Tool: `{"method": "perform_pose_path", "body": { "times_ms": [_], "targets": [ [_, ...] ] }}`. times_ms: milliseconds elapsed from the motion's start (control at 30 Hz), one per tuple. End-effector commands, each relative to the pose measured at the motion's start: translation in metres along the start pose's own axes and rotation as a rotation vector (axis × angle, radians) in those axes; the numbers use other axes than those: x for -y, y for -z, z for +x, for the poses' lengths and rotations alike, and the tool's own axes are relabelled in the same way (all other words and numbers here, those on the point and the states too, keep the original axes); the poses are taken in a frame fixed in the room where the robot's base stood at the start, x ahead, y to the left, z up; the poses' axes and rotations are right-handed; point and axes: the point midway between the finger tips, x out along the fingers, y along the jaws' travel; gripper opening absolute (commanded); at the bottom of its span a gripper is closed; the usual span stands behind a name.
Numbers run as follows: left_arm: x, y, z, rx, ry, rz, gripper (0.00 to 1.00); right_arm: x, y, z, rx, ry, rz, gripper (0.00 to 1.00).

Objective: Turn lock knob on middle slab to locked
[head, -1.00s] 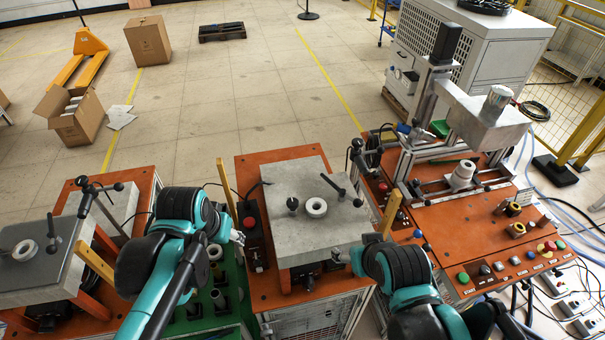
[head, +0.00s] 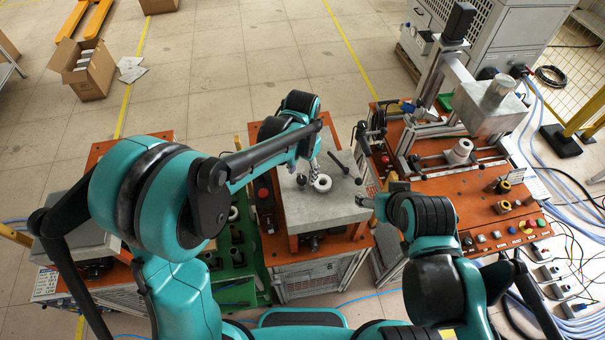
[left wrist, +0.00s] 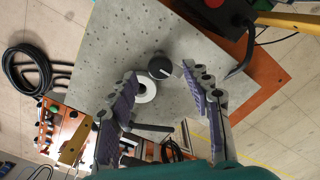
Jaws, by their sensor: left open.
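The middle slab (head: 335,200) is a grey speckled plate on an orange-topped stand; it also fills much of the left wrist view (left wrist: 125,45). Its lock knob (left wrist: 160,67) is small, round and black with a pale pointer mark. In the head view the knob (head: 301,180) shows beside my left gripper (head: 307,182). In the left wrist view my left gripper (left wrist: 160,73) is open, its fingertips on either side of the knob; contact cannot be told. A white ring (left wrist: 145,90) sits beside the knob. My right gripper (head: 366,202) is near the slab's right edge; its fingers are too small to read.
A black lever handle (head: 345,168) stands on the slab near the ring. The orange control bench (head: 470,205) with buttons and a press is at the right. A green tray (head: 232,260) is left of the stand. Another grey slab, mostly hidden by my left arm, is farther left.

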Motion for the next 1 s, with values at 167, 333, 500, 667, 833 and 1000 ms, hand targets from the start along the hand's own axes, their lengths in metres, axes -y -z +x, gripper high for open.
{"method": "perform_pose_path", "body": {
  "times_ms": [167, 333, 500, 667, 833, 1000],
  "targets": [
    [0.000, 0.000, 0.019, 0.000, 0.000, -0.001, 0.49, 0.000, 0.000, 0.000, 0.000, 0.000, 0.000, 0.70],
    [0.000, 0.000, 0.024, -0.001, 0.000, -0.001, 0.49, 0.000, 0.000, 0.000, 0.000, 0.000, 0.000, 0.70],
    [0.000, 0.000, 0.023, -0.001, 0.000, -0.001, 0.47, 0.000, 0.000, 0.000, 0.000, 0.000, 0.000, 0.70],
    [0.000, 0.000, 0.023, -0.001, 0.000, -0.001, 0.05, 0.000, 0.000, 0.000, 0.000, 0.000, 0.000, 0.70],
    [0.000, 0.000, 0.023, -0.001, 0.000, 0.000, 0.00, 0.000, 0.000, 0.000, 0.000, 0.000, 0.000, 0.70],
    [0.000, 0.000, 0.024, -0.001, 0.000, 0.019, 0.00, 0.000, -0.001, 0.001, 0.000, 0.000, 0.000, 0.70]
  ]
}}
